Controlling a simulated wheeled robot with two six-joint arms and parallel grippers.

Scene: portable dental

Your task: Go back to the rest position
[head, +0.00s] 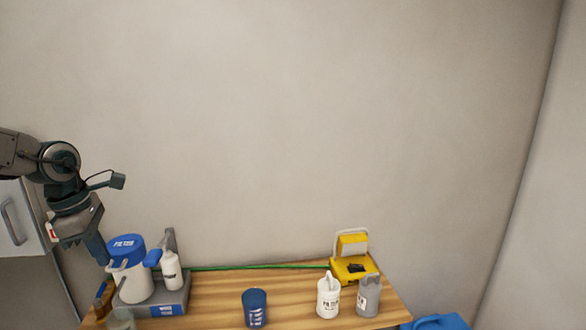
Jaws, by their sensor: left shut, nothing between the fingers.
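My left gripper (98,250) comes in from the left and points down, with its fingers shut and empty. Its tips are beside the upper left of a white jug with a blue lid (130,272); I cannot tell whether they touch it. The jug stands on a grey base (172,302) at the left end of the wooden table (215,297). My right gripper is not in view.
A white bottle (171,271) stands beside the jug. A blue cup (255,308), a white bottle (328,297), a grey bottle (368,298) and a yellow device (353,262) are farther right. A blue object (436,322) shows at the bottom right. The wall behind is bare.

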